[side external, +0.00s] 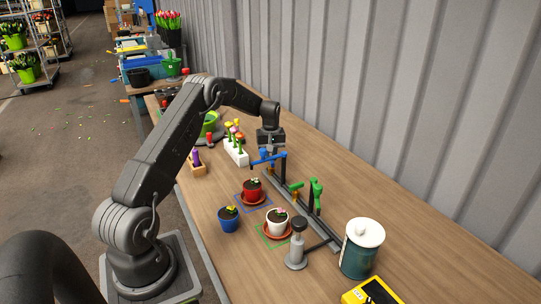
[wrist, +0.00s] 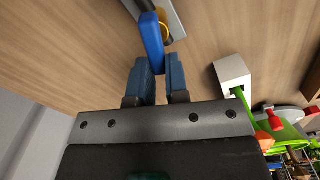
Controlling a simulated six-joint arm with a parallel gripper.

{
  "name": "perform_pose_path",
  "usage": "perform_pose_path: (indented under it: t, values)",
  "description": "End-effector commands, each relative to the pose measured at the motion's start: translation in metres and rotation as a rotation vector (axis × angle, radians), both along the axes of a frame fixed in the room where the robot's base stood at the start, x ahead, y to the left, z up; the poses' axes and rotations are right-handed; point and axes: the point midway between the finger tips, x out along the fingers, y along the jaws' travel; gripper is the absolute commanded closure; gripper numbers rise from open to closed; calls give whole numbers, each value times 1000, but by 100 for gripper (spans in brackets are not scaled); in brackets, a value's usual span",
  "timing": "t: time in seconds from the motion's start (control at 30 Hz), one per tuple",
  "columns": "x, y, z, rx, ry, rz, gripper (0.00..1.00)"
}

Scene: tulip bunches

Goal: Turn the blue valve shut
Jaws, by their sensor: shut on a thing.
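The blue valve (side external: 262,159) is mounted at the far end of a grey rail (side external: 318,228) on the wooden bench. My gripper (side external: 270,150) points down over it. In the wrist view, the valve's blue lever (wrist: 150,40) runs from a yellow fitting (wrist: 166,29) to between the fingertips of my gripper (wrist: 159,62). My gripper is shut on the lever. The lever's end is partly hidden between the fingers, and the lever's exact angle to the pipe is hard to tell.
Green valve handles (side external: 315,190) stand farther along the rail. A red pot (side external: 252,190), white pot (side external: 277,222) and blue pot (side external: 229,220) stand nearby on the left. A white flower block (side external: 236,152) is left of my gripper. A corrugated wall (side external: 400,100) bounds the right.

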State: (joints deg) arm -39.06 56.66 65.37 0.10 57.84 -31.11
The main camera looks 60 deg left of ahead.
Motion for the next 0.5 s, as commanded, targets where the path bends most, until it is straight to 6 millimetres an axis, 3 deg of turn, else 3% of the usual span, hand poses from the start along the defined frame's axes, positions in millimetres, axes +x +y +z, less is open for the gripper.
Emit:
perform_pose_path:
  t: [0.5]
  values:
    - [7, -5, 0, -4, 2, -394, 100]
